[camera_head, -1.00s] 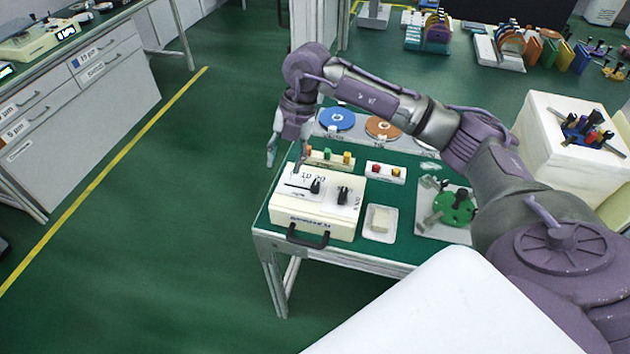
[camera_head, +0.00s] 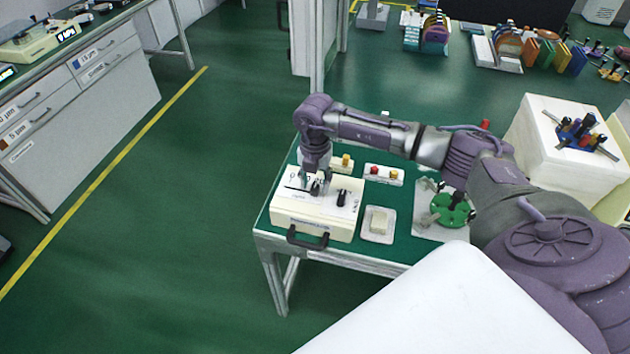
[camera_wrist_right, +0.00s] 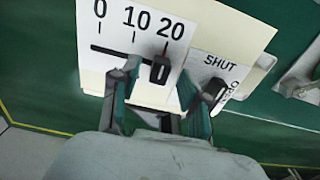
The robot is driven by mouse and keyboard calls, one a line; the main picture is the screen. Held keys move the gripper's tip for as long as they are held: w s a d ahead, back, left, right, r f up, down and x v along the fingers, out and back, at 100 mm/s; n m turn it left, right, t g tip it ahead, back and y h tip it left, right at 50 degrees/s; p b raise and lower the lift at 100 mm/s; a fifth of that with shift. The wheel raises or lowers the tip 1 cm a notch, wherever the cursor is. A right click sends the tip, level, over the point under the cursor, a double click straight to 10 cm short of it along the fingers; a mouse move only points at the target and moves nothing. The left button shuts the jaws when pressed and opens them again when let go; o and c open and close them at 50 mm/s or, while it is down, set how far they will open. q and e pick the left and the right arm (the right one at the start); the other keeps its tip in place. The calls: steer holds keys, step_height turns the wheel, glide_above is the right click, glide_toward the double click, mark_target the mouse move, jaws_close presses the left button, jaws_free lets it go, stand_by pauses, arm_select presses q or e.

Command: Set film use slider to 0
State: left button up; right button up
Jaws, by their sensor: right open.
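The film use slider has a dark knob (camera_wrist_right: 160,69) in a horizontal slot on a white scale marked 0, 10 and 20. The knob stands below the 20, at the slot's right end. My right gripper (camera_head: 315,187) is over the box's scale, pointing down. In the right wrist view the right gripper (camera_wrist_right: 156,92) is open, with one finger on either side of the knob. I cannot tell whether either finger touches it. My left gripper is not in view.
A second black knob (camera_head: 342,197), marked SHUT in the wrist view, is close to the right finger. A black handle (camera_head: 307,238) is in front.

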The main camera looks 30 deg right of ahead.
steer(key=shift+f, duration=0.5)
jaws_close()
